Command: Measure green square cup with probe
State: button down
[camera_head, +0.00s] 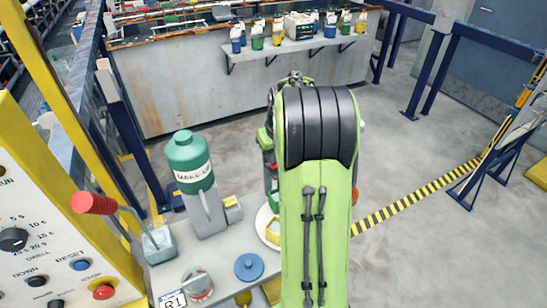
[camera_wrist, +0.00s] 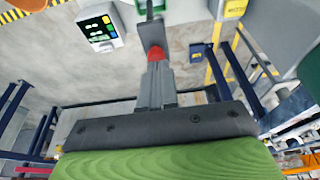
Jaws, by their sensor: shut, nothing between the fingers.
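My gripper (camera_wrist: 155,72) shows in the wrist view with its grey fingers together. A red piece (camera_wrist: 155,53), a dark grey block and a thin dark rod (camera_wrist: 150,9) line up beyond the fingertips. I cannot tell whether these are the probe, or whether they touch the fingers. A green edge (camera_wrist: 163,4) at the top of the wrist view may be the green square cup, but it is cut off. In the head view my arm hides the gripper. A small green item (camera_head: 273,198) shows beside the arm, partly hidden. A white meter (camera_wrist: 100,28) with a green screen shows upper left.
A green bottle marked MAKEUP (camera_head: 190,160), a red-handled lever (camera_head: 95,204) and a blue round lid (camera_head: 249,267) stand left of my arm. A yellow item (camera_head: 273,232) sits beside it. A back shelf (camera_head: 290,47) holds several bottles. Open floor lies right.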

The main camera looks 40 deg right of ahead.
aim_at(274, 172)
jog(key=shift+f, duration=0.3)
notch_tip(274, 172, down, 6)
jog(key=b, duration=0.5)
jog(key=shift+f, duration=0.15)
jog(key=shift+s+a, duration=0.15)
jog(key=shift+s, duration=0.05)
notch_tip(274, 172, up, 6)
jog(key=p, duration=0.4)
jog(key=shift+w+p, duration=0.15)
jog(key=shift+p, duration=0.15)
jog(key=v, duration=0.8)
jog(key=shift+s+r+p, duration=0.3)
jog(key=shift+r+p, duration=0.05)
